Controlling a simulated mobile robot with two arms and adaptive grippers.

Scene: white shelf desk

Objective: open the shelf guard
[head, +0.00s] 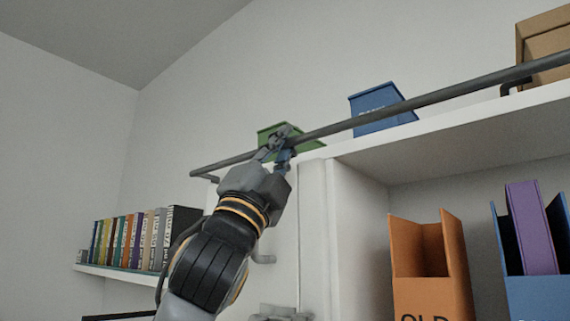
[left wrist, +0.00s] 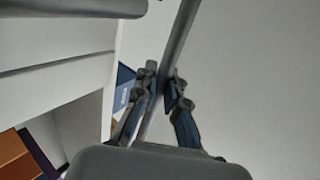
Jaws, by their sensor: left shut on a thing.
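The shelf guard (head: 440,96) is a long dark bar that runs along the front of the top shelf, rising to the right in the head view. Brackets hold it near its left end and at the right. My left gripper (head: 281,140) is shut on the bar, toward its left end. In the left wrist view the two fingers (left wrist: 163,88) close on either side of the grey bar (left wrist: 183,28). My right gripper is not in either view.
Behind the bar on the top shelf (head: 350,152) stand a green bin (head: 310,146), a blue bin (head: 376,100) and a cardboard box (head: 545,40). Below are an orange file holder (head: 430,285) and a purple one (head: 531,228). Books (head: 130,240) stand on a left shelf.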

